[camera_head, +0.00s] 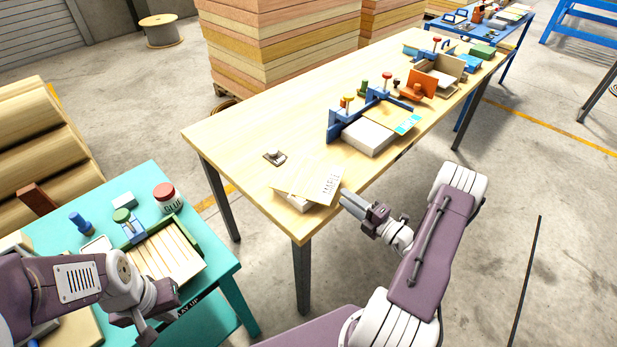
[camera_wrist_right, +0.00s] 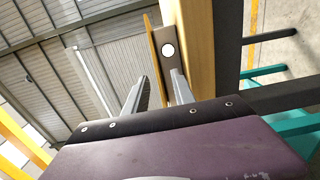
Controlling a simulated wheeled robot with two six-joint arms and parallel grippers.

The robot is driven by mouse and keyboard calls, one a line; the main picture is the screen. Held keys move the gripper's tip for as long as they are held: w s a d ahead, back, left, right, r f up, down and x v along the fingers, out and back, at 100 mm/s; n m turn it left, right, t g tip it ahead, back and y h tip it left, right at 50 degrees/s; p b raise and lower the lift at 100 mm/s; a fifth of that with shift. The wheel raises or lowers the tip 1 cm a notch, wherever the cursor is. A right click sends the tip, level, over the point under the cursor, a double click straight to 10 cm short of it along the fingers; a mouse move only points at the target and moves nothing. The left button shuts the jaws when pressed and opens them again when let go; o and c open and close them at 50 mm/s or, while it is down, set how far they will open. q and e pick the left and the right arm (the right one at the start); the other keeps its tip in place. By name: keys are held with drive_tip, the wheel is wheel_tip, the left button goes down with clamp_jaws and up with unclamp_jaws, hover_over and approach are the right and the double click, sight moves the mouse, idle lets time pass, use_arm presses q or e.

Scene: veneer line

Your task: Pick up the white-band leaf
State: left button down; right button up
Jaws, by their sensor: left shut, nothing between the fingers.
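A pale leaf with dark lettering on a whitish band (camera_head: 325,184) lies on a light block (camera_head: 297,201) at the near corner of the wooden table, its near edge overhanging. My right gripper (camera_head: 346,196) is at its right edge. In the right wrist view the two fingers (camera_wrist_right: 158,90) stand apart, with a thin yellowish edge (camera_wrist_right: 153,60) between or just beyond them. I cannot tell whether they touch it. My left gripper (camera_head: 150,325) is shut and empty at the front of the teal table, partly hidden by its own wrist.
The wooden table (camera_head: 235,140) holds a blue clamp fixture (camera_head: 335,124) with a white block and a cyan-banded leaf (camera_head: 407,124), and a small dark item (camera_head: 275,157). The teal table (camera_head: 215,255) holds a glue jar (camera_head: 166,198) and a slatted tray (camera_head: 168,255). Floor between the tables is clear.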

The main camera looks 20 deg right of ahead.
drive_tip(key=x, duration=0.5)
drive_tip(key=shift+r+p, duration=0.15)
drive_tip(key=shift+p, duration=0.2)
clamp_jaws()
idle(0.9)
